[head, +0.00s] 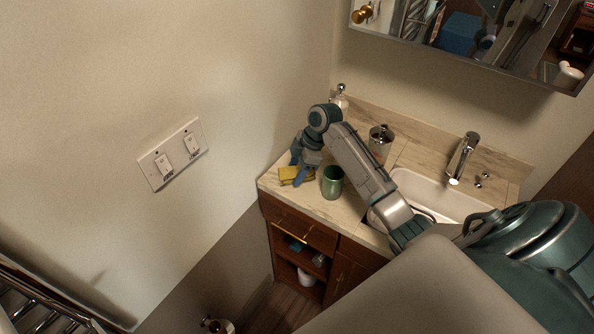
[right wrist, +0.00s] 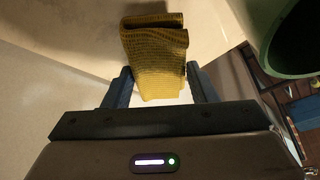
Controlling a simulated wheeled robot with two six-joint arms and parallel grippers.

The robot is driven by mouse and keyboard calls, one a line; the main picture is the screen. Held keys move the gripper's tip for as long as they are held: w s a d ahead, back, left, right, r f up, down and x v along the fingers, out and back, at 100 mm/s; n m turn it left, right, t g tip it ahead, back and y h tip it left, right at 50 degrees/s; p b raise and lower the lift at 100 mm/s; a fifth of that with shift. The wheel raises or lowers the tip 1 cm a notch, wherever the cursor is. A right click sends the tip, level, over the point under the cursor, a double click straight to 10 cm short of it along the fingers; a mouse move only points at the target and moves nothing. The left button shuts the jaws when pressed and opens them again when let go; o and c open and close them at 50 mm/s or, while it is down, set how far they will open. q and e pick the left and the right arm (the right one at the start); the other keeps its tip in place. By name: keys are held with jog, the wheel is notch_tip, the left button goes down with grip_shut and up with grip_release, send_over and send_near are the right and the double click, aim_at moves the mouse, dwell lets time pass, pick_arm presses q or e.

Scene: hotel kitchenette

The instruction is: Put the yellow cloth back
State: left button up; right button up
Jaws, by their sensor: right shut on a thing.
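The yellow cloth (head: 287,174) is a small folded piece at the left end of the marble counter (head: 335,211), near the wall. In the right wrist view the cloth (right wrist: 155,45) stands out between the two dark fingers. My right gripper (head: 298,177) reaches down from above and is shut on the cloth; its fingers also show in the right wrist view (right wrist: 159,75). I cannot tell whether the cloth touches the counter. My left gripper is not in view.
A green cup (head: 332,184) stands just right of the gripper. A metal canister (head: 380,143) and a soap dispenser (head: 341,99) stand behind. The sink (head: 437,197) with its faucet (head: 462,157) is to the right. Open shelves (head: 301,262) are below.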

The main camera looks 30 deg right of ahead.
jog(key=shift+f, duration=0.85)
jog(key=o, duration=0.9)
jog(key=shift+r, duration=0.1)
jog(key=b+v, duration=0.3)
jog(key=v, duration=0.8)
jog(key=shift+d, duration=0.15)
jog(key=shift+s+d+r, duration=0.1)
jog(key=shift+r, duration=0.3)
